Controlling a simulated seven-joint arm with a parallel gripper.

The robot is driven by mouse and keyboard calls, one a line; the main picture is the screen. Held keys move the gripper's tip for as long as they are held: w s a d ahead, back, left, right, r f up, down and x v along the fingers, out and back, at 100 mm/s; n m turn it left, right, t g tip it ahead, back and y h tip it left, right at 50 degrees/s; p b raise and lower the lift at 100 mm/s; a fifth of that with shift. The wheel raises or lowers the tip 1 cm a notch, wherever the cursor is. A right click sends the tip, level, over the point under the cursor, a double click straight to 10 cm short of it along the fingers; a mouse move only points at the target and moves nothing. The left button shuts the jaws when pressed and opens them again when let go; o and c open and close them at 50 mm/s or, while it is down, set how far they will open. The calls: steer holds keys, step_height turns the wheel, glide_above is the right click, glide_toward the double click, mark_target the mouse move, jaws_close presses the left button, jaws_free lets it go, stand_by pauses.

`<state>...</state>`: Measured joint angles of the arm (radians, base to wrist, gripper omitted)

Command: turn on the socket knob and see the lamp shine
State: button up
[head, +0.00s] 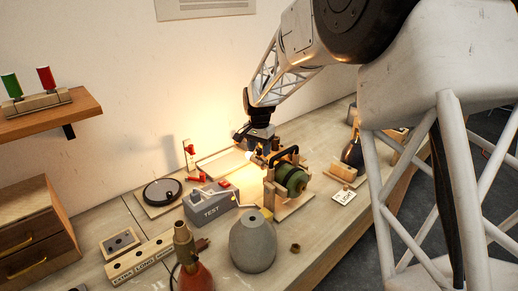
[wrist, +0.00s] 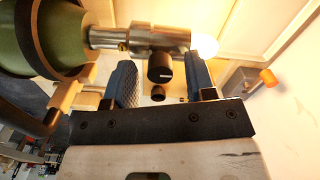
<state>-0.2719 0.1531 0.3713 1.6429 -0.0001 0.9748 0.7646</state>
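The green lamp (head: 291,178) lies on its side in a wooden cradle. In the wrist view its green body (wrist: 35,38) fills the upper left, with a metal socket (wrist: 110,38) pointing right. The black socket knob (wrist: 160,68) sticks out from the socket. The bulb (wrist: 205,47) at the socket's end glows bright white, and warm light falls on the wall behind. My gripper (wrist: 163,85) is open, with one blue finger on each side of the knob and visible gaps between. In the head view my gripper (head: 260,150) is at the lamp's socket end, its fingers partly hidden.
A grey TEST box (head: 210,208), a round black disc on a board (head: 162,192), a grey lampshade-like body (head: 252,244) and a red bottle-shaped body (head: 192,268) stand left and in front. A LIGHT tag (head: 344,197) lies right. A shelf (head: 50,115) is at left.

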mark_target(260, 150)
steer(key=shift+r, duration=0.1)
steer(key=shift+r, duration=3.8)
steer(key=shift+s+d+r, duration=0.15)
steer(key=s+d+r+n, duration=0.1)
steer(key=s+d+r, duration=0.1)
steer(key=s+d, duration=0.45)
steer(key=s+d+r+n+t, duration=0.1)
steer(key=s+d+r, duration=0.2)
steer(key=s, duration=0.6)
steer(key=s+d+r+n, duration=0.1)
steer(key=s+d+r, duration=0.1)
steer(key=s+d, duration=0.4)
steer(key=s+d+f+n, duration=0.1)
steer(key=s+d+f, duration=0.1)
steer(key=s, duration=1.1)
steer(key=s+d+f+n+t, duration=0.1)
steer(key=s+d+f, duration=0.2)
steer(key=s, duration=1)
steer(key=shift+s+d+t, duration=0.2)
steer(key=shift+d+t, duration=0.1)
steer(key=shift+d, duration=0.35)
